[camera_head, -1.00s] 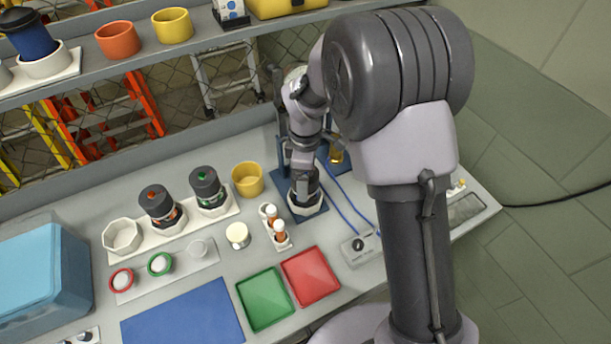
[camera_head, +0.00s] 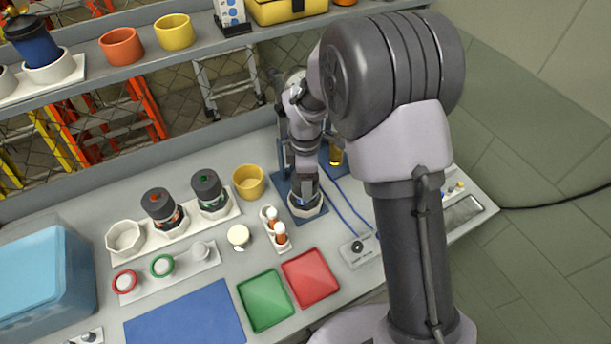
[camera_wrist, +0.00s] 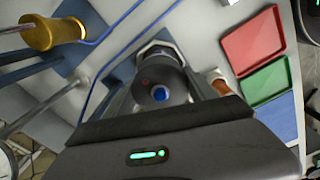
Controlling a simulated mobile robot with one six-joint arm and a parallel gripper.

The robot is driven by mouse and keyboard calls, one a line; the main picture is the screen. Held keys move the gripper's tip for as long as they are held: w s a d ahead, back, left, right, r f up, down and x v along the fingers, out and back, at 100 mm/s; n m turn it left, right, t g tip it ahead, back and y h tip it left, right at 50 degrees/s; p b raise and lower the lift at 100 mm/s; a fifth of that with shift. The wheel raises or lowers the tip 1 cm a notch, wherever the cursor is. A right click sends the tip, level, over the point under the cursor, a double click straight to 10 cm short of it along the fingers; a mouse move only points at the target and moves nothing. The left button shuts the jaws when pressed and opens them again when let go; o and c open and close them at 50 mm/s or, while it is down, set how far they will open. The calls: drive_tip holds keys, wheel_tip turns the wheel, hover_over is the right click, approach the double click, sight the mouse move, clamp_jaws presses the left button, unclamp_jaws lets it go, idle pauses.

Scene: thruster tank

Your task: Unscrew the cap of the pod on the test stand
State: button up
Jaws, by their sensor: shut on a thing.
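The pod (camera_head: 305,205) stands upright in a white collar on the blue test stand (camera_head: 284,188), right of the yellow cup. My gripper (camera_head: 304,183) is above the pod from over the stand. In the wrist view its dark fingers (camera_wrist: 160,95) are at both sides of the cap, shut on it. The white collar (camera_wrist: 160,50) shows behind the cap. The arm hides part of the stand, and the cap's seam with the body cannot be made out.
Two other dark-capped pods (camera_head: 207,188) stand in a white rack at left. A yellow cup (camera_head: 249,182), a small bottle holder (camera_head: 275,230), green (camera_head: 265,300) and red (camera_head: 311,278) trays and a switch box (camera_head: 357,249) with blue cables lie around the stand.

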drive_tip(key=n+p, duration=0.2)
drive_tip(key=n, duration=0.1)
drive_tip(key=shift+r+n, duration=0.1)
drive_tip(key=shift+n, duration=0.2)
drive_tip(key=n+p, duration=0.2)
drive_tip(key=n, duration=0.1)
drive_tip(key=shift+n, duration=0.4)
drive_tip(key=n+p, duration=0.3)
drive_tip(key=n, duration=0.2)
drive_tip(key=shift+n, duration=0.3)
drive_tip(key=shift+n+p, duration=0.3)
drive_tip(key=shift+n, duration=0.6)
drive_tip(key=o, duration=1.3)
drive_tip(key=shift+o, duration=0.2)
